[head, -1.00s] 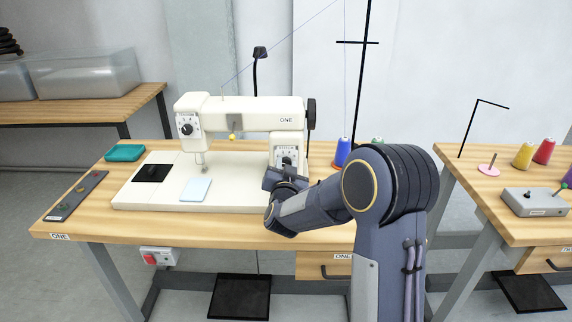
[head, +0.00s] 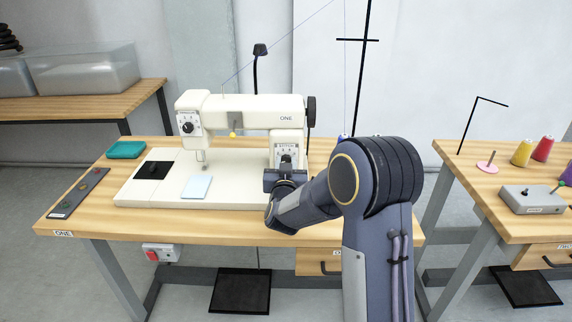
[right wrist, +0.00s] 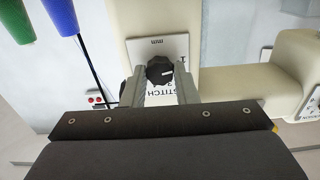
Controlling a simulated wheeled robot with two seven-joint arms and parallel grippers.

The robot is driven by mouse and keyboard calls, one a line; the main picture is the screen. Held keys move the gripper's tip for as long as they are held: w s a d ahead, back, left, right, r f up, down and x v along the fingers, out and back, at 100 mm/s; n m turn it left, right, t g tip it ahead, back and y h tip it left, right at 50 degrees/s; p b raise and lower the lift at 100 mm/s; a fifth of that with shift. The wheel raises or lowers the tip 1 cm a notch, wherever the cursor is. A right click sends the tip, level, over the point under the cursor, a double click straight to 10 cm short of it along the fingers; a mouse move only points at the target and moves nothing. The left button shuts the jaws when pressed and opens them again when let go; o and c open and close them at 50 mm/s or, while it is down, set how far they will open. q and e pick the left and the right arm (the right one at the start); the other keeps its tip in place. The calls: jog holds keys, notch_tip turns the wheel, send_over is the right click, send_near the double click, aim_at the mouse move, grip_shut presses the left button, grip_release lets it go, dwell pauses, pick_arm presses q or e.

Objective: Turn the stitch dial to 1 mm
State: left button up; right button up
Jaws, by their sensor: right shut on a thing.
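The white sewing machine (head: 240,115) marked ONE stands on the wooden table. Its black stitch dial (head: 286,159) sits on a white STITCH plate (head: 286,148) low on the right pillar. My right gripper (head: 286,167) is at the dial from the front. In the right wrist view, its two fingers (right wrist: 162,84) stand either side of the dark dial (right wrist: 159,70) and are shut on it. A short white mark shows on the dial's face. The plate's scale is partly covered by the fingers, and I cannot read the setting. My left gripper is not in view.
A second dial (head: 187,128) is on the machine's left head. A light blue cloth piece (head: 197,187) lies on the machine bed. Thread cones and a thin black thread stand (head: 360,90) are behind my right arm. A second table stands at the right.

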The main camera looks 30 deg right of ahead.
jog(key=o, duration=1)
jog(key=v, duration=0.8)
jog(key=shift+w, duration=0.1)
